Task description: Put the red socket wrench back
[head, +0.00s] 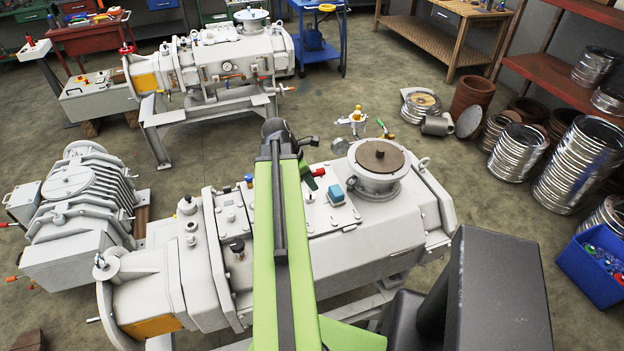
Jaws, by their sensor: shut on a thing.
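My green arm reaches forward over the near grey screw vacuum pump (345,245). My gripper (312,174) is at the arm's far end, low over the pump's top and largely hidden by the arm. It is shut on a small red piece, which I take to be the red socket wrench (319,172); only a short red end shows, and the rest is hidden. Whether the wrench touches the pump cannot be told. A blue block (336,193) sits on the pump top just right of the gripper, left of the round brown-topped port (380,158).
Another grey pump (215,65) stands on a frame behind, and a ribbed machine (80,210) at left. Metal drums (570,165) line the right side. A blue bin (597,264) is at lower right. Open floor lies between the pumps.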

